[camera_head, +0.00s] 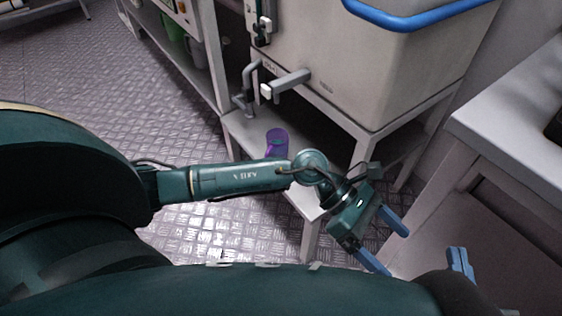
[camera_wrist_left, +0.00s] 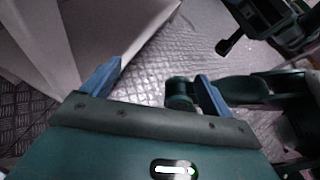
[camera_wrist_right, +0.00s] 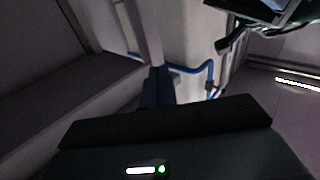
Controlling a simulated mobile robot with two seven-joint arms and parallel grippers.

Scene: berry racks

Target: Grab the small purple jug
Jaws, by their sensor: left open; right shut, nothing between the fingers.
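The small purple jug (camera_head: 277,141) stands on the low white shelf under the tank in the head view. My left arm passes in front of it and hides its lower part. My left gripper (camera_head: 392,248) is to the right of the jug and nearer to me, open and empty, with its blue fingers apart. It also shows open in the left wrist view (camera_wrist_left: 160,82), over the metal floor. My right gripper (camera_head: 460,262) is at the lower right of the head view, its blue fingers together. In the right wrist view (camera_wrist_right: 158,88) it is shut and empty. Neither wrist view shows the jug.
A large white tank (camera_head: 370,75) with a blue rim and a grey tap (camera_head: 288,83) stands above the low shelf (camera_head: 240,128). A shelf rack with green containers (camera_head: 172,35) is at the upper left. A grey table (camera_head: 510,110) is on the right. Patterned floor (camera_head: 90,75) is clear at left.

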